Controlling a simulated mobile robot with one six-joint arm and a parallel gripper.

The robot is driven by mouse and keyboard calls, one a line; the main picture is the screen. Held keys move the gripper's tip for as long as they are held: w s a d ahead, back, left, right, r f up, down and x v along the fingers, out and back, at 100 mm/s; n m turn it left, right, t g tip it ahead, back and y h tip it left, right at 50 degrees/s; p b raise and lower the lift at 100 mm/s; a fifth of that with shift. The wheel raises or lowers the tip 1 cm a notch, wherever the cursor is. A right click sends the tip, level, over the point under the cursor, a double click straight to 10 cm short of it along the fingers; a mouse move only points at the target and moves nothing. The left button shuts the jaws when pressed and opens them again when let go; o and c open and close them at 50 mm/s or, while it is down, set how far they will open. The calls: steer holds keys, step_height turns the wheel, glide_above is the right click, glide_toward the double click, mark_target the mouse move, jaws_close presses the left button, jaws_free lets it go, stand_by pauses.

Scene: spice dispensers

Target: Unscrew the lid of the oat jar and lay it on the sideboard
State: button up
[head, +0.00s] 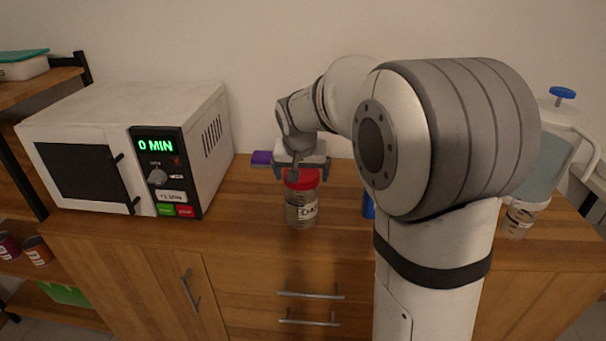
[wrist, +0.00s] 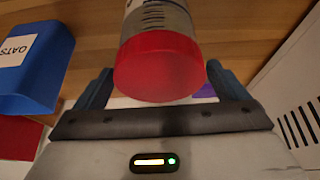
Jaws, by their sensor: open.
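The oat jar (head: 303,212) stands upright on the sideboard (head: 235,228), clear-walled with a white label partly reading "OA". Its red lid (head: 301,179) is on top and also shows large in the wrist view (wrist: 158,68). In the wrist view my gripper (wrist: 160,88) is open, with one finger on each side of the lid and gaps visible. I cannot tell whether the fingertips reach past the lid's rim.
A microwave (head: 120,145) stands to the left. A blue container labelled OATS (wrist: 30,65) is beside the jar. A purple item (head: 262,158) lies behind. Another jar (head: 522,215) and a blue-knobbed dispenser (head: 553,140) stand at the right. Bare sideboard lies between microwave and jar.

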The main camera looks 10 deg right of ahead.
steer(key=m+h+b, duration=0.1)
steer(key=m, duration=0.1)
steer(key=m+g+b, duration=0.1)
steer(key=m, duration=0.2)
steer(key=shift+f+h, duration=0.15)
steer(key=shift+h, duration=0.25)
steer(key=shift+m+g+h+b, duration=0.3)
steer(key=shift+m+g, duration=0.1)
steer(key=shift+m, duration=0.8)
steer(key=shift+c, duration=0.2)
steer(key=c, duration=0.8)
steer(key=n, duration=0.1)
steer(key=n+t+y, duration=0.1)
steer(key=n, duration=0.3)
steer(key=shift+r+y, duration=0.25)
steer(key=shift+y, duration=0.05)
steer(key=n+y+p, duration=0.1)
steer(key=n, duration=0.1)
steer(key=shift+n+t+p, duration=0.3)
steer(key=shift+t+p, duration=0.05)
steer(key=shift+t, duration=0.05)
steer(key=shift+n+y, duration=0.3)
steer(key=shift+n, duration=0.5)
